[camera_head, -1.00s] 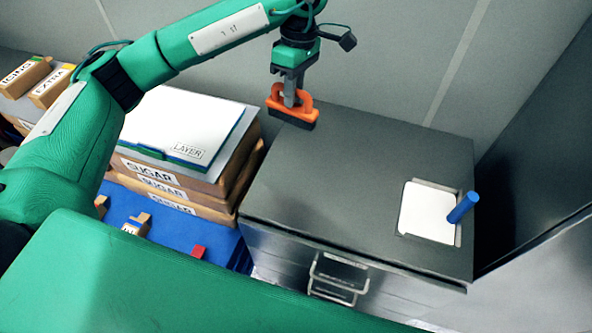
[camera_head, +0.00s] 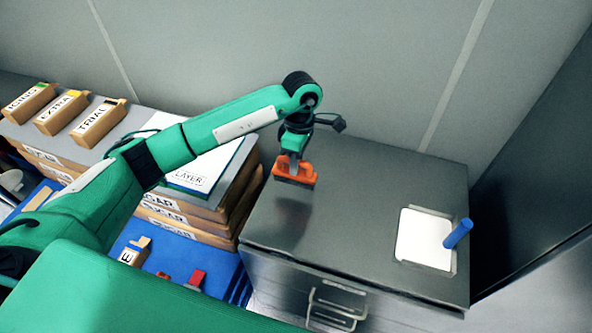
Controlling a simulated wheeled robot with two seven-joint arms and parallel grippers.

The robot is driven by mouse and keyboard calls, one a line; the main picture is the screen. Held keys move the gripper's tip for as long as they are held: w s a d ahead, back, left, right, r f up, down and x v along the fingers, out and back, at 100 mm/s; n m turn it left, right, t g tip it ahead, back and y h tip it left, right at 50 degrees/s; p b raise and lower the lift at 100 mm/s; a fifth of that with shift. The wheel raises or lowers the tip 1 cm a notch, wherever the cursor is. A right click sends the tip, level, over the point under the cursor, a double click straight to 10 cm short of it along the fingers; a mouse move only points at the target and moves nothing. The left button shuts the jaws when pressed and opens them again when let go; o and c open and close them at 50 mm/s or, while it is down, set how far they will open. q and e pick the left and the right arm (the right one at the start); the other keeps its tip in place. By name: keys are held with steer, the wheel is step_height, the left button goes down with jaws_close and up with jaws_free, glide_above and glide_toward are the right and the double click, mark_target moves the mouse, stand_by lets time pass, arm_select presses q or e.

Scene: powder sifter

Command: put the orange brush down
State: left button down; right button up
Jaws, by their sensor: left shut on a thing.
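The orange brush (camera_head: 296,174) has an orange handle and a dark lower edge. It shows over the back left part of the dark metal cabinet top (camera_head: 350,215). My left gripper (camera_head: 291,160) points down and is shut on the brush handle. A dim dark patch shows on the cabinet top just below the brush; I cannot tell whether the brush touches the surface. My right gripper is not in view.
A white sheet in a recess (camera_head: 424,240) with a blue upright handle (camera_head: 458,234) is at the cabinet's right. Stacked SUGAR boxes (camera_head: 180,218) stand left of the cabinet. Labelled boxes (camera_head: 62,112) stand further left. The middle of the cabinet top is clear.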

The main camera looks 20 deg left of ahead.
arm_select(q)
steer(key=shift+f, duration=0.6)
step_height(320, 180, down, 4)
steer(key=shift+f+p, duration=0.1)
steer(key=shift+p, duration=0.65)
steer(key=shift+f, duration=0.2)
steer(key=c, duration=1.4)
jaws_free()
steer(key=shift+r, duration=0.15)
